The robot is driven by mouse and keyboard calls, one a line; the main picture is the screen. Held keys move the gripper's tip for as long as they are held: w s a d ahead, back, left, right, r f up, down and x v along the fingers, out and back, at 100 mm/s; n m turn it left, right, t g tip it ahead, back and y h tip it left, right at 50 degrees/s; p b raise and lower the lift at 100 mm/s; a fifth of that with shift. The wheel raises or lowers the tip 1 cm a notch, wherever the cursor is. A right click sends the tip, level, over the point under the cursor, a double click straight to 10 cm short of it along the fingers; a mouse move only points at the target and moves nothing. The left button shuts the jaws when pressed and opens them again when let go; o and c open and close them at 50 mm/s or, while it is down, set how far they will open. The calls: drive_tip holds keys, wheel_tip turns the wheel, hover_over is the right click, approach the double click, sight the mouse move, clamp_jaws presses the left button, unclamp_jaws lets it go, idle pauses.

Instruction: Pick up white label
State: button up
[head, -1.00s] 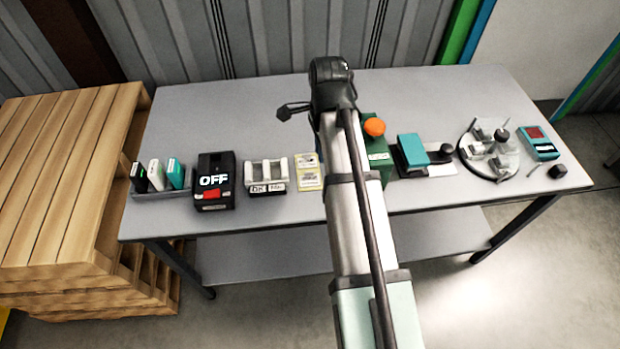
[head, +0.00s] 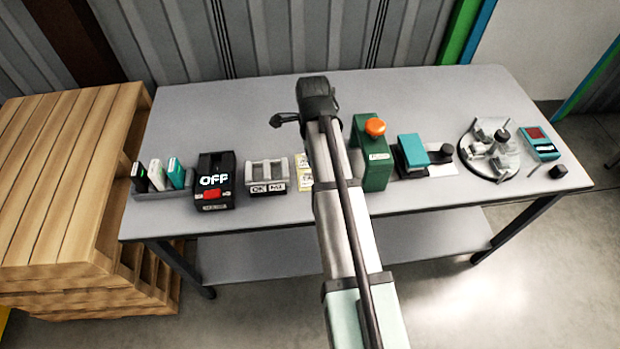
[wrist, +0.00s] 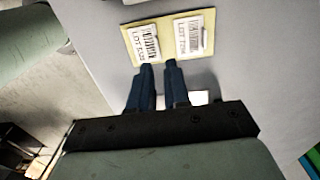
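Two white labels with barcodes and print lie side by side on a yellow backing card (wrist: 165,41): a left label (wrist: 143,42) and a right label (wrist: 189,36) in the wrist view. The card also shows in the head view (head: 302,172), partly hidden behind my arm. My gripper (wrist: 158,67) has two dark blue fingers, a small gap apart, with nothing seen between them. In the wrist view their tips appear at the card's near edge, below the labels. Height above the table is hard to judge. The fingers cannot be made out in the head view.
Left of the card stand a grey holder with stamps (head: 267,176), a black OFF box (head: 215,181) and a rack of upright cases (head: 160,180). Right are a green box with orange button (head: 374,155), a teal device (head: 413,150) and a round fixture (head: 489,150). The table's back is clear.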

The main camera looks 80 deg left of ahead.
sight(310, 179)
drive_tip(key=shift+d+f, duration=0.15)
drive_tip(key=shift+f, duration=2.5)
clamp_jaws()
